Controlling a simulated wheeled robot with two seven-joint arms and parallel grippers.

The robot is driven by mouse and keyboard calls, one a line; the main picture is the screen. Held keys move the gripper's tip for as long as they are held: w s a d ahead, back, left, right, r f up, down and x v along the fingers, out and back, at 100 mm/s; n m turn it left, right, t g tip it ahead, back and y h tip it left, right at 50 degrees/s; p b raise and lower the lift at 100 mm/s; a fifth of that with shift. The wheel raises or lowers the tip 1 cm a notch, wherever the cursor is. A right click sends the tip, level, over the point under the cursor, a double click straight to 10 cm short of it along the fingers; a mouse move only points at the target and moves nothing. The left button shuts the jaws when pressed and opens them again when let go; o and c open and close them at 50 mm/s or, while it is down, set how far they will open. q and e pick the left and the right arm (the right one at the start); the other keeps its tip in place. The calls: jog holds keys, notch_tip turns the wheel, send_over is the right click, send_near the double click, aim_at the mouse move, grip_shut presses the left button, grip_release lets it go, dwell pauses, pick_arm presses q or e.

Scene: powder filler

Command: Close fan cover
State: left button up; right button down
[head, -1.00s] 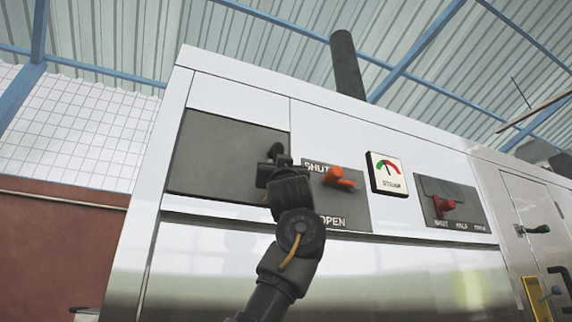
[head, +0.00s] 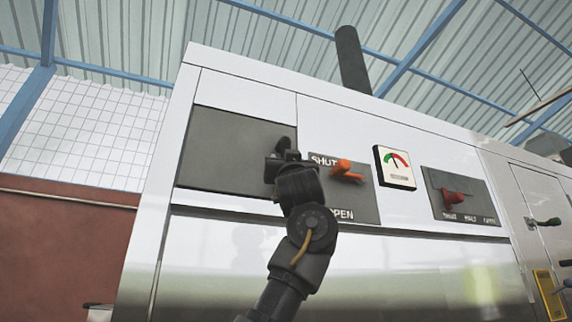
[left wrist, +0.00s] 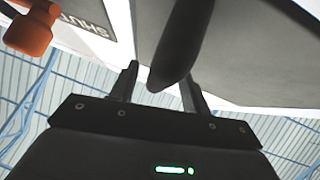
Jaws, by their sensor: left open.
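The fan cover appears to be the flat dark grey panel (head: 232,150) on the upper left of the white machine front. My left gripper (head: 283,152) is at the panel's right edge, left of the orange lever. In the left wrist view the left gripper (left wrist: 157,88) has its two fingers apart. A dark rounded bar (left wrist: 180,45), seemingly a handle on the cover, comes down with its end between the fingers in the picture. I cannot tell whether they touch it. The panel (left wrist: 235,45) is behind it. My right gripper is not in view.
The orange lever (head: 346,170) sits beside the gripper on a plate marked SHUT and OPEN, and also shows in the left wrist view (left wrist: 28,32). Right of it are a gauge (head: 394,167) and a red knob (head: 453,196). The machine front below is smooth.

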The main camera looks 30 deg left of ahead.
pick_arm(q)
jog(key=b+v, duration=0.6)
jog(key=v, duration=0.3)
jog(key=shift+f, duration=0.15)
